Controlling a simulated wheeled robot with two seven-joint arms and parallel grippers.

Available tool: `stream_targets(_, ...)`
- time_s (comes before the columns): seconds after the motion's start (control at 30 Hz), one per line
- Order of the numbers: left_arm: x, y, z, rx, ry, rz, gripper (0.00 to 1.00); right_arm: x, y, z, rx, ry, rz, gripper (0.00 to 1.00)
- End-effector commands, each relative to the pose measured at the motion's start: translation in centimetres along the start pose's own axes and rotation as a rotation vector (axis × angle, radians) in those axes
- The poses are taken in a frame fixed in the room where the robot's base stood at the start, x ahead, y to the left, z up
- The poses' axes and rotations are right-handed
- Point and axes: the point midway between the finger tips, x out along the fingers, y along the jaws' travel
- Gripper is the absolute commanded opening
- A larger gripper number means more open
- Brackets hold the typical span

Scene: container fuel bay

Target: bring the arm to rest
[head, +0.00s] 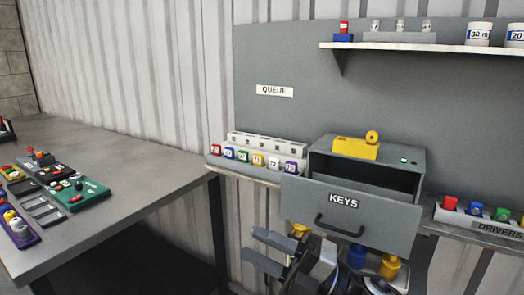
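My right gripper (254,245) is low in the middle of the head view, below and left of the drawer marked KEYS (300,207). Its two grey fingers point left and stand apart, with nothing seen between them. Part of my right arm shows behind it, under the drawer. My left gripper is not in view. The KEYS drawer stands pulled out of its grey cabinet (411,157), and its dark inside is partly seen. A yellow block with a round yellow piece (356,148) sits on the cabinet top, near a small green light.
A grey table (130,198) at left carries a green panel (83,194) and several trays. A rack of numbered coloured tags (262,143) stands left of the cabinet. A DRIVERS rack (478,222) is at right. A yellow canister (390,267) stands below the drawer.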

Motion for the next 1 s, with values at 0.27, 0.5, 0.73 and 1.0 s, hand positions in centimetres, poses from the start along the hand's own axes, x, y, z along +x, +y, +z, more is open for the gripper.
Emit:
stream_targets(0.27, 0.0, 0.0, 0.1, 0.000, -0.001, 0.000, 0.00, -12.0, -10.9, 0.8, 0.766, -0.797, 0.156, 0.39)
stream_targets(0.5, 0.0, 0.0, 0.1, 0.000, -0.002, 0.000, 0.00, -24.0, -20.0, -6.4, 1.254, -1.344, 0.160, 0.39)
stream_targets(0.73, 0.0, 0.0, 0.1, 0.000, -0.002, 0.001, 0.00, -28.9, -23.1, -12.0, 1.454, -1.579, 0.143, 0.39)
stream_targets(1.0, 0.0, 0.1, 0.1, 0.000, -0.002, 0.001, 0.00, -29.4, -23.4, -12.6, 1.473, -1.604, 0.139, 0.39)
